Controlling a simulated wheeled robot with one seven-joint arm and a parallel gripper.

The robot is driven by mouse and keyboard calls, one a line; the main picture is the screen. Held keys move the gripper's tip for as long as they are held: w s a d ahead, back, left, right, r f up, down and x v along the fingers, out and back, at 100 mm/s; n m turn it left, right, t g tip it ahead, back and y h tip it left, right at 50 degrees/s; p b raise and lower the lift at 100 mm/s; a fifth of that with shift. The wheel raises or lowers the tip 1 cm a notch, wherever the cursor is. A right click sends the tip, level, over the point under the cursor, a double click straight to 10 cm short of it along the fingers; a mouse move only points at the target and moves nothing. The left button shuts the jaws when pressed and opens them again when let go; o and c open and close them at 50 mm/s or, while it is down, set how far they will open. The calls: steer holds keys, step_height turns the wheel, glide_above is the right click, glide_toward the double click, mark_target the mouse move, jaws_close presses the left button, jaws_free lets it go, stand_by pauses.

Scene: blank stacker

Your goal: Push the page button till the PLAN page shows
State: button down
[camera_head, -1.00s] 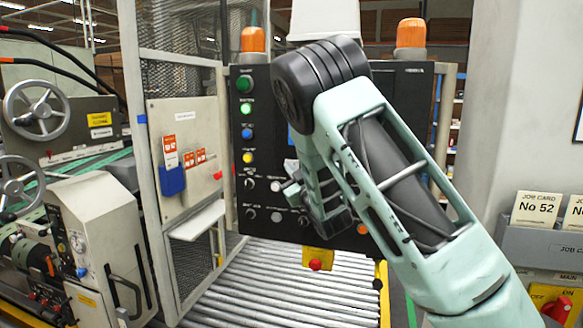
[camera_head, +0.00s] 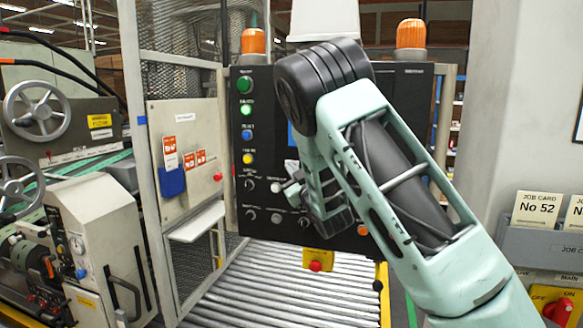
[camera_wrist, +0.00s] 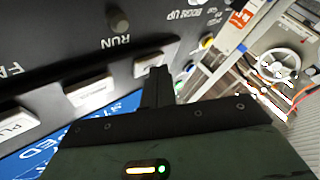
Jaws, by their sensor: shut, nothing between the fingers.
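The black control panel (camera_head: 262,100) stands behind my arm, and its blue screen (camera_head: 292,138) is nearly all hidden in the head view. In the wrist view part of the blue screen (camera_wrist: 40,158) shows, with large white letters cut off, so I cannot tell the page. A row of pale buttons lies along it: one at left (camera_wrist: 16,128), one in the middle (camera_wrist: 90,93), one at right (camera_wrist: 150,66). My gripper (camera_wrist: 159,72) is shut and empty, its tip in front of the right button's edge; I cannot tell if they touch. My gripper (camera_head: 290,190) is close to the panel.
A black RUN knob (camera_wrist: 119,21) sits beyond the buttons. Green, blue and yellow buttons (camera_head: 247,133) line the panel's left side. A yellow box with a red button (camera_head: 317,260) hangs below the panel over the rollers (camera_head: 270,290). A mesh fence (camera_head: 175,95) stands left.

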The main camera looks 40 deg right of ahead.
steer(key=shift+a, duration=0.1)
steer(key=shift+s+a+b, duration=0.3)
steer(key=shift+s+a, duration=0.15)
steer(key=shift+a, duration=0.05)
stand_by(0.3)
steer(key=shift+s+a+b, duration=0.3)
steer(key=shift+s+a, duration=0.5)
steer(key=shift+a, duration=0.2)
steer(key=shift+s+a+b, duration=0.25)
steer(key=shift+s+a, duration=0.5)
steer(key=shift+a, duration=0.25)
